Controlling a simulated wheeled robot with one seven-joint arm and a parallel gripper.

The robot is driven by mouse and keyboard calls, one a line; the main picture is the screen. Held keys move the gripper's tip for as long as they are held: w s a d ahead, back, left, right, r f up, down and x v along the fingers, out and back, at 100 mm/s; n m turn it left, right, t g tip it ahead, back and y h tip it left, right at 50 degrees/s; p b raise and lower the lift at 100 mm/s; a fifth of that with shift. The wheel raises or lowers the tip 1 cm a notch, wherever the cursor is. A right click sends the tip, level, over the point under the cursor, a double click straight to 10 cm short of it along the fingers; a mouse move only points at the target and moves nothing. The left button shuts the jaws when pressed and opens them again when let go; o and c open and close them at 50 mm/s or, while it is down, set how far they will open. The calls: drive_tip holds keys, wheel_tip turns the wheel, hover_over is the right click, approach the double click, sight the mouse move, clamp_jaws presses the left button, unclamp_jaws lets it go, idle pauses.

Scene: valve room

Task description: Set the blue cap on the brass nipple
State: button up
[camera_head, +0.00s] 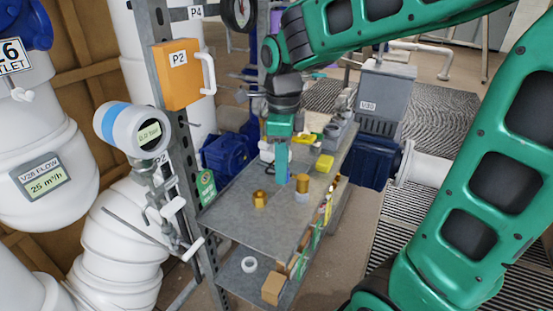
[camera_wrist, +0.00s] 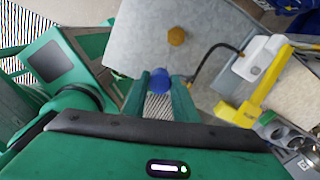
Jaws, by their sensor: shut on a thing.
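My gripper (camera_head: 281,160) points down over the grey metal shelf top and is shut on the blue cap (camera_head: 282,174). In the wrist view the blue cap (camera_wrist: 160,81) shows between the fingertips of my gripper (camera_wrist: 160,95). A brass fitting (camera_head: 260,199) stands on the shelf, left of and nearer than the cap; the wrist view shows it ahead of the fingers (camera_wrist: 177,36). A second brass piece (camera_head: 302,183) with a pale lower part stands to the right. I cannot tell which of the two is the nipple. The cap appears apart from both.
The grey shelf top (camera_head: 235,215) is bare at its front left. A yellow box (camera_head: 325,163) and other items crowd its far part. A black cable and yellow tool (camera_wrist: 258,90) lie right in the wrist view. A post with an orange P2 box (camera_head: 177,75) stands left.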

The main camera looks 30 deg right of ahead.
drive_tip(key=shift+w, duration=0.2)
idle(0.3)
drive_tip(key=shift+w+f, duration=0.1)
hover_over(259, 191)
drive_tip(key=shift+w+f, duration=0.2)
drive_tip(key=shift+f, duration=2.2)
drive_tip(key=shift+s+f, duration=0.1)
drive_tip(key=shift+f, duration=1.2)
idle(1.1)
drive_tip(key=o, duration=1)
drive_tip(key=shift+c, duration=0.2)
